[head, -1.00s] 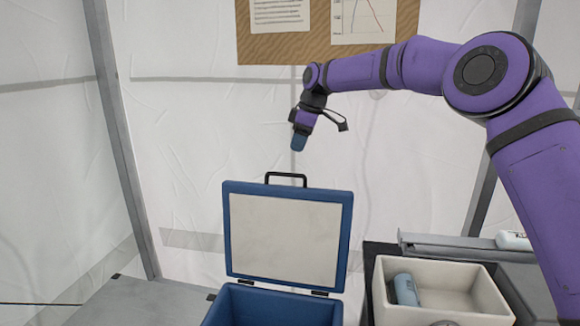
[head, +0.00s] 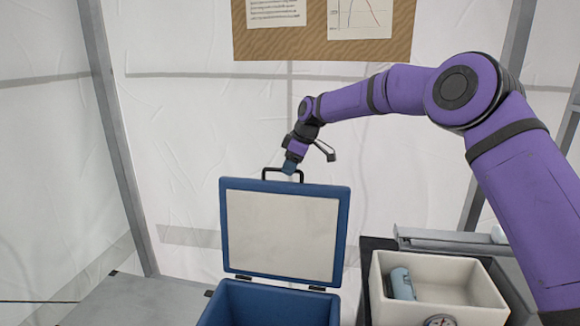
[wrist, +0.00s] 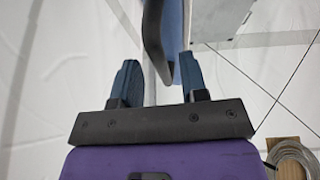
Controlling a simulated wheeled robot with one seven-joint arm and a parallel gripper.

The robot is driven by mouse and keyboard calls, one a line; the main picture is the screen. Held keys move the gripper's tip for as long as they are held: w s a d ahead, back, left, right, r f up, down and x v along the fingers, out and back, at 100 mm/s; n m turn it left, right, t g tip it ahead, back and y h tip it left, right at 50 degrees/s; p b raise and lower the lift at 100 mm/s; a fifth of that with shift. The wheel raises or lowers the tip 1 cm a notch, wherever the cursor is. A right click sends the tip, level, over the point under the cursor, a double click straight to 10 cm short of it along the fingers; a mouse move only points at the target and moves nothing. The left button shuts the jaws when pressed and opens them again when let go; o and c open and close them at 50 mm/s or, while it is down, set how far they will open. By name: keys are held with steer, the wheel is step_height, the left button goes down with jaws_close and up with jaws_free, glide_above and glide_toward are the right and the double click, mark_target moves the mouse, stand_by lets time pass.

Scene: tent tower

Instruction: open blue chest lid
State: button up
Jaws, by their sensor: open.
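The blue chest (head: 268,304) stands at the bottom middle of the head view. Its lid (head: 228,232) is raised upright on its hinges, with a pale inner panel facing me. A black handle (head: 283,172) sits on the lid's top edge. My gripper (head: 289,167) is at the handle in the head view, pointing down. In the wrist view its two blue-tipped fingers (wrist: 157,82) are apart, and a dark bar and a blue edge of the lid (wrist: 172,45) show beyond and between them. Whether a finger touches the handle I cannot tell.
A cream bin (head: 440,305) with a blue-grey cylinder (head: 402,284) and a round gauge (head: 440,320) stands right of the chest. A grey rail (head: 450,240) lies behind it. A corkboard (head: 325,40) hangs on the tent wall. Grey surface left of the chest is clear.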

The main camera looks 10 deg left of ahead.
steer(key=shift+a+f, duration=0.1)
steer(key=shift+c, duration=0.4)
jaws_close()
steer(key=s+t, duration=0.1)
steer(key=s, duration=0.7)
steer(key=shift+a+r, duration=0.3)
steer(key=shift+r, duration=0.05)
steer(key=shift+o, duration=0.4)
jaws_free()
steer(key=v, duration=1)
steer(key=shift+r, duration=0.4)
steer(key=shift+s, duration=0.1)
